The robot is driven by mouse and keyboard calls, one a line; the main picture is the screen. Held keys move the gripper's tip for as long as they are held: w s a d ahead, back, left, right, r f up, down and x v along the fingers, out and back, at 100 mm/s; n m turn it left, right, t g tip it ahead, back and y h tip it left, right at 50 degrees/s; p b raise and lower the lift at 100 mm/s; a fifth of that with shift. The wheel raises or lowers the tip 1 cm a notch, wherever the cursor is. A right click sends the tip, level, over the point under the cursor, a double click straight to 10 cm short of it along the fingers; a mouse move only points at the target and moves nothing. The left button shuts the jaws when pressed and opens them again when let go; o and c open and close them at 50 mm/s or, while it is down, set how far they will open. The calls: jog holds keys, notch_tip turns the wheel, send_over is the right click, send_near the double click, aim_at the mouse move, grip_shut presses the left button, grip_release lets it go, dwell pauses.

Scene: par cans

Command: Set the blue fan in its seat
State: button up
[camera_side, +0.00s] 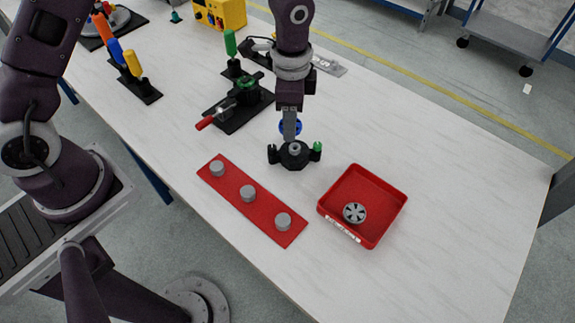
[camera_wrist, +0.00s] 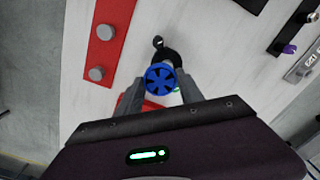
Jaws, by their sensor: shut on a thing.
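My gripper (camera_side: 290,131) points down and is shut on the blue fan (camera_side: 297,127), which is partly hidden behind a finger in the side view. In the wrist view the blue fan (camera_wrist: 160,78) sits between the two fingertips, its vaned face towards the camera. Just below it in the side view stands a black fixture with several arms (camera_side: 294,159), with a grey hub at its middle and a green cap on its right arm. It looks like the seat. The fan appears above or behind the hub; the exact gap cannot be told. The fan hides part of the fixture (camera_wrist: 171,56) in the wrist view.
A red tray (camera_side: 384,186) holding a grey fan (camera_side: 355,213) stands right of the fixture. A red plate (camera_side: 233,194) with three grey pegs lies left of it. A black jig (camera_side: 240,112) with a red-handled clamp stands behind. The table's right side is clear.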

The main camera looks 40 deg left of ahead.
jog(key=w+a+n, duration=0.5)
jog(key=w+a, duration=0.1)
jog(key=a, duration=0.4)
jog(key=n, duration=0.6)
send_over(245, 80)
jog(key=shift+w+r, duration=0.1)
jog(key=shift+r, duration=0.3)
jog(key=shift+f, duration=2.8)
jog(key=shift+f, duration=0.15)
jog(key=o, duration=1)
jog(key=o, duration=0.6)
jog(key=shift+c, duration=0.2)
